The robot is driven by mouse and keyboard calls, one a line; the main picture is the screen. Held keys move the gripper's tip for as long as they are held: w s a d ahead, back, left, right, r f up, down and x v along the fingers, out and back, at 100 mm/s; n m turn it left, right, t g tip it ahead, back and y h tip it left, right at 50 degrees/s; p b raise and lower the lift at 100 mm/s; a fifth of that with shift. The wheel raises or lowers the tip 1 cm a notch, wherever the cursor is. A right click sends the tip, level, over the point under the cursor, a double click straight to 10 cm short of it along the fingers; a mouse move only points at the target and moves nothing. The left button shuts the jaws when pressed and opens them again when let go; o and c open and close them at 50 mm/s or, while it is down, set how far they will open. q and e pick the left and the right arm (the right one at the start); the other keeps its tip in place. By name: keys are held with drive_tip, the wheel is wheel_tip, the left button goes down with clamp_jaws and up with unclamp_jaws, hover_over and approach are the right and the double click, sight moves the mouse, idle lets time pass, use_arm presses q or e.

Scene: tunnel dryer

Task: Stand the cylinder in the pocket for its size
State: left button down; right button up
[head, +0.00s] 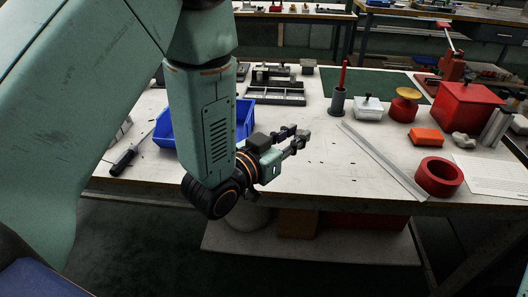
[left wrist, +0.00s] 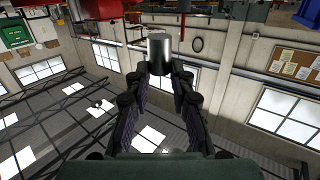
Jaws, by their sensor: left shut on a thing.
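My left gripper (head: 292,144) is above the white workbench near its front edge, with its fingers pointing right. In the left wrist view the gripper (left wrist: 160,70) is shut on a smooth grey metal cylinder (left wrist: 159,48), which sticks out past the fingertips. In the head view the cylinder (head: 304,134) is a small light grey piece at the fingertips, partly covered by them. A dark grey tray with compartments (head: 275,96) lies farther back on the bench; I cannot make out its pocket sizes. My right gripper is in neither view.
A blue bin (head: 245,115) stands partly behind my arm. A dark cup (head: 337,103), a white lidded box (head: 368,110), an orange block (head: 427,137) and a red ring (head: 438,177) are on the right. A metal strip (head: 383,160) lies across the bench. Bench between gripper and tray is mostly clear.

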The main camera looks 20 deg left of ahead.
use_arm(q)
drive_tip(key=w+a+r+n+t+y, duration=0.1)
drive_tip(key=a+r+n+y, duration=0.1)
drive_tip(key=a+n+y, duration=0.45)
drive_tip(key=shift+m+y, duration=0.25)
drive_tip(key=shift+m, duration=0.6)
drive_tip(key=f, duration=0.2)
drive_tip(key=a+f+b, duration=0.1)
drive_tip(key=f, duration=0.1)
drive_tip(key=a+f+b, duration=0.1)
drive_tip(key=f, duration=0.2)
drive_tip(key=shift+w, duration=0.2)
wheel_tip(320, 180, down, 3)
drive_tip(key=shift+s+d+r+b, duration=0.1)
drive_tip(key=shift+b, duration=0.7)
drive_tip(key=shift+f, duration=0.35)
drive_tip(key=c, duration=1.3)
unclamp_jaws()
drive_tip(key=shift+f, duration=0.1)
drive_tip(key=shift+o, duration=0.7)
